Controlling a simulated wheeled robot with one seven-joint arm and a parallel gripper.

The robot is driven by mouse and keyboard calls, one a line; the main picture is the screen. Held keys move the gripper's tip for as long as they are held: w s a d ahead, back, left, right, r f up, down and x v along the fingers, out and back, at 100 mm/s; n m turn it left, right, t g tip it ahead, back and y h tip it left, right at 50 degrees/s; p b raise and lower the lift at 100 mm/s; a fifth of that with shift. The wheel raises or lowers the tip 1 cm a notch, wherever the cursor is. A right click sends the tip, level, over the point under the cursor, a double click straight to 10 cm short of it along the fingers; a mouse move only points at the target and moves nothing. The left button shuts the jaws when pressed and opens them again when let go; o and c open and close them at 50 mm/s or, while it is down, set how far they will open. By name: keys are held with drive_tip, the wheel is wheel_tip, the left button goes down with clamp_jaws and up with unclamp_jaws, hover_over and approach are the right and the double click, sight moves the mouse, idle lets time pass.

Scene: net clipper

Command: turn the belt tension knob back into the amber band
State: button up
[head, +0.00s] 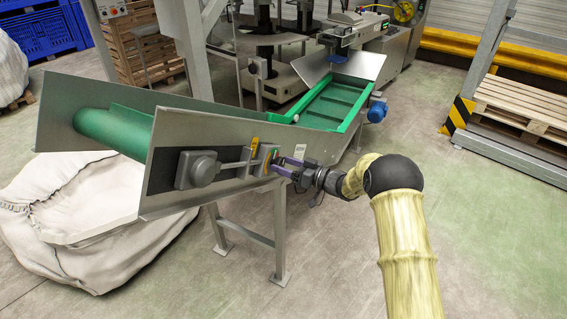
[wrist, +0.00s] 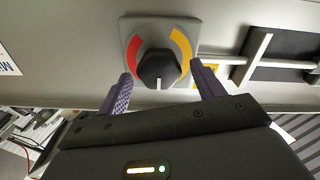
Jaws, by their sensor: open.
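The belt tension knob (wrist: 158,68) is black and faceted, on a square grey plate (wrist: 132,27) on the conveyor's side. A red band (wrist: 134,50) curves along its left and an amber band (wrist: 182,45) along its right in the wrist view. A white pointer mark on the knob points toward the picture's bottom, on neither visible band. My gripper (wrist: 160,73) is open, its purple fingers on either side of the knob, with visible gaps. In the head view my gripper (head: 277,165) is at the conveyor's side panel, and its fingers largely hide the knob.
The conveyor (head: 225,125) has a green belt (head: 335,100) and a grey tensioner block (head: 197,169) left of the dial. A white bulk bag (head: 70,215) lies below its left end. A support leg (head: 280,235) stands underneath.

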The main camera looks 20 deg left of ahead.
drive_tip(key=shift+w+a, duration=0.1)
drive_tip(key=shift+a, duration=0.3)
drive_tip(key=c, duration=1)
